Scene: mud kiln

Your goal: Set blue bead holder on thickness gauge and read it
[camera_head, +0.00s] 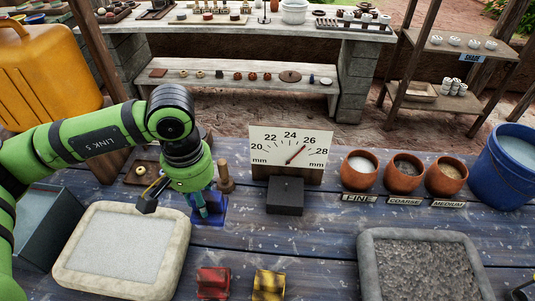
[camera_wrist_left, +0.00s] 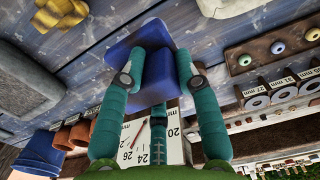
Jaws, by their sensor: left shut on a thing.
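The blue bead holder (camera_head: 220,209) stands on the blue plank table, left of the thickness gauge. My left gripper (camera_head: 203,213) is shut on the holder from above, with a teal finger on each side of its upright block, as the left wrist view shows on the holder (camera_wrist_left: 160,72). The thickness gauge has a white dial (camera_head: 290,146) marked 20 to 28 mm and a dark block (camera_head: 285,195) in front. Its red needle points near 26. The dial also shows in the left wrist view (camera_wrist_left: 150,145). My right gripper is not seen.
Red (camera_head: 213,283) and yellow (camera_head: 268,285) holders stand at the front. A pale sand tray (camera_head: 75,282) is left, a grey gravel tray (camera_head: 368,262) right. Clay bowls (camera_head: 361,171) and a blue bucket (camera_head: 508,165) stand right of the gauge. A wooden peg (camera_head: 224,177) stands behind the gripper.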

